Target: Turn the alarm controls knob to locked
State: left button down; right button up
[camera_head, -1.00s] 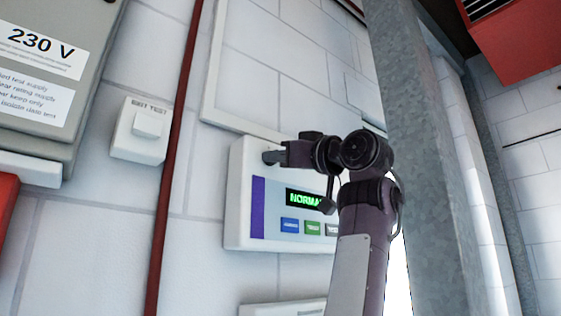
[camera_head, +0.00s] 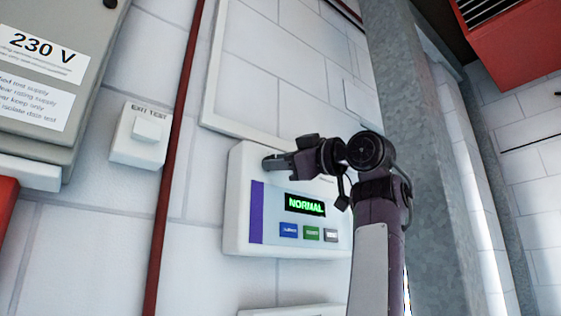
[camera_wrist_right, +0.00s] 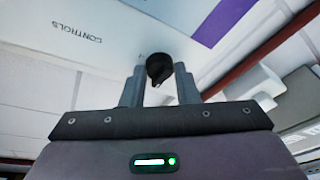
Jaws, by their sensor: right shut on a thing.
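The alarm panel (camera_head: 232,215) is a white wall box with a purple stripe, a green display reading NORMAL and a row of small buttons. My right gripper (camera_head: 272,163) is at the panel's upper left part. In the right wrist view the dark knob (camera_wrist_right: 159,68) sits between the fingertips of my right gripper (camera_wrist_right: 159,80), which is shut on it. The word CONTROLS shows on the panel beside it. The gripper hides the knob in the head view, and no locked mark is readable. My left gripper is not in view.
A grey galvanised post (camera_head: 415,150) stands close to the right of my right arm. A dark red pipe (camera_head: 175,150) runs up the wall left of the panel. An exit test switch (camera_head: 140,135) and a grey 230 V box (camera_head: 45,90) are further left.

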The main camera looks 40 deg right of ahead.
jog(key=o, duration=0.7)
jog(key=shift+w, duration=0.1)
jog(key=shift+f, duration=0.1)
jog(key=b+v, duration=0.4)
jog(key=v, duration=0.4)
jog(key=shift+b, duration=0.35)
jog(key=shift+w, duration=0.15)
